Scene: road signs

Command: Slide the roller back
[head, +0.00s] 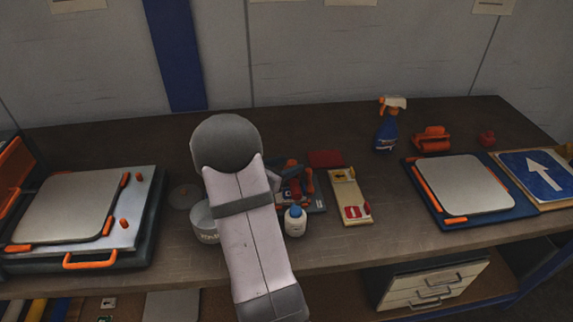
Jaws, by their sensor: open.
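An orange and dark tool (308,181), which may be the roller, lies on a small blue-grey tray (317,206) near the middle of the bench. My pale arm stands in front of its left side, so its full shape and exact outline are hidden. My wrist shows just left of the tool. My gripper cannot be made out, as the arm covers that area. I cannot tell whether anything touches the tool.
A white bottle (295,221) and a pot (204,222) stand close to my arm. A cream holder (349,197) lies right of the tray. A spray bottle (388,127) and orange dispenser (432,139) stand behind. Plate fixtures sit at left (148,215) and right (520,211).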

